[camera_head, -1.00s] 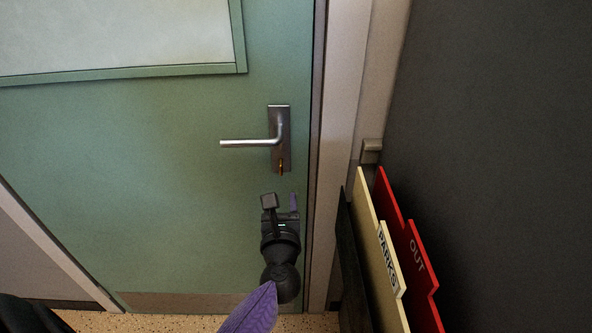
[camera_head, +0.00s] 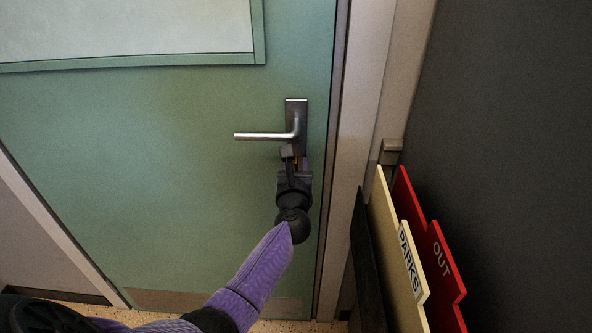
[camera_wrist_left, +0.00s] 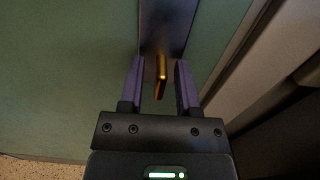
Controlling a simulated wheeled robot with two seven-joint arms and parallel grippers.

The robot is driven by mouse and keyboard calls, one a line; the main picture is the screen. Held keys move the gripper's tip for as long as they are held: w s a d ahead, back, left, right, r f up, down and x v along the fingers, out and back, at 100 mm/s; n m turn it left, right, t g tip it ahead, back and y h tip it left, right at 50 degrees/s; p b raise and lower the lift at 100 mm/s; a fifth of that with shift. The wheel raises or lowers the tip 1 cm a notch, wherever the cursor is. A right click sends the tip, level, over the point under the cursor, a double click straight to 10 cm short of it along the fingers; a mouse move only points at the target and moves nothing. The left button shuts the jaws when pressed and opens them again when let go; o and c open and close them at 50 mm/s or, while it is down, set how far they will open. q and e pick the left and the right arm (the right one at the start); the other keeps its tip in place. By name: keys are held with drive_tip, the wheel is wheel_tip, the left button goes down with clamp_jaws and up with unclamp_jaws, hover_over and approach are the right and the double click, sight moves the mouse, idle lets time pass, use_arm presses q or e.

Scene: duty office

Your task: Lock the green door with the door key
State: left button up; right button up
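The green door (camera_head: 150,180) is shut in its frame. Its lever handle (camera_head: 262,136) points left from a dark metal plate (camera_head: 297,110). The door key (camera_wrist_left: 161,76) is brass-coloured and sticks out at the lower part of the plate; in the head view it is a small orange sliver (camera_head: 297,161), mostly hidden by my gripper. My left gripper (camera_head: 297,160) is just below the handle. In the left wrist view its two purple-padded fingers (camera_wrist_left: 160,85) stand apart on either side of the key, with a gap on each side. My right gripper is not in view.
A rack of file dividers stands at the lower right, with a cream one marked PARKS (camera_head: 410,265) and a red one marked OUT (camera_head: 441,262). The door frame (camera_head: 352,150) and a dark wall panel (camera_head: 520,150) are to the right. Speckled floor shows below.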

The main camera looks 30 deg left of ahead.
use_arm(q)
drive_tip(key=c, duration=0.5)
clamp_jaws()
